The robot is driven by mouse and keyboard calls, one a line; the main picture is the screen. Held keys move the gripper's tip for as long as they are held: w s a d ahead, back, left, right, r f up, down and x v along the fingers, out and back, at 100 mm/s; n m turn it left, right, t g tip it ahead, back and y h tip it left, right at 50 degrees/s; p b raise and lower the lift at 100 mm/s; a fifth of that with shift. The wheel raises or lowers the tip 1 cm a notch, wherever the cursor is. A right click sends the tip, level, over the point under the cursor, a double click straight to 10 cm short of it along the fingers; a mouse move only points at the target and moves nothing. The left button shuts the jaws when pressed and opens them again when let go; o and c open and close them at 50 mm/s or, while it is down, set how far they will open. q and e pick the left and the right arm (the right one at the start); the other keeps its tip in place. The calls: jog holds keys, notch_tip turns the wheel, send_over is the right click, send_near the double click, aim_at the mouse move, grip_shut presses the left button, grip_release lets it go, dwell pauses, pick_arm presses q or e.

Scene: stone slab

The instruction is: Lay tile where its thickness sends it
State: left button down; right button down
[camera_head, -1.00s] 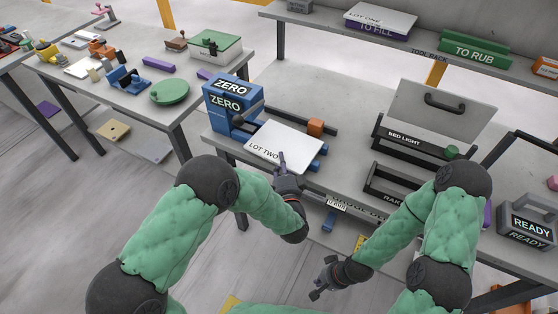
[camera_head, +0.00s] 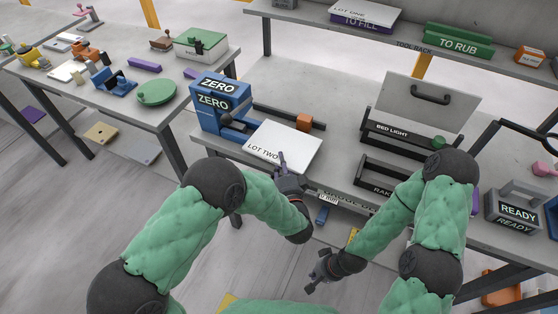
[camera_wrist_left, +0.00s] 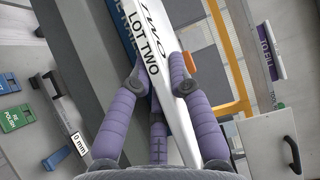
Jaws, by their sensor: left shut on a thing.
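A white tile marked LOT TWO (camera_head: 288,146) lies roughly flat over the front edge of the bench, close to the blue ZERO device (camera_head: 210,103). My left gripper (camera_head: 284,172) is shut on its near edge. In the left wrist view, purple fingers close on both sides of the tile (camera_wrist_left: 166,58). Whether the tile touches the device's blue parts beneath it cannot be told. My right gripper (camera_head: 316,272) is empty, low in front of the bench, its fingers seemingly spread. A second tile marked LOT ONE (camera_head: 366,12) lies on the purple TO FILL box (camera_head: 372,24) on the shelf.
An orange block (camera_head: 304,123) on a dark bar sits just behind the tile. The BED LIGHT rack (camera_head: 400,133) with an upright handled panel (camera_head: 430,98) stands to the right. A green TO RUB block (camera_head: 458,42) is on the shelf. The grey READY box (camera_head: 514,208) is at right.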

pick_arm(q)
jog(key=shift+d+r, duration=0.1)
jog(key=shift+d, duration=0.2)
jog(key=shift+s, duration=0.1)
jog(key=c, duration=1.1)
grip_release()
jog(key=v, duration=1.2)
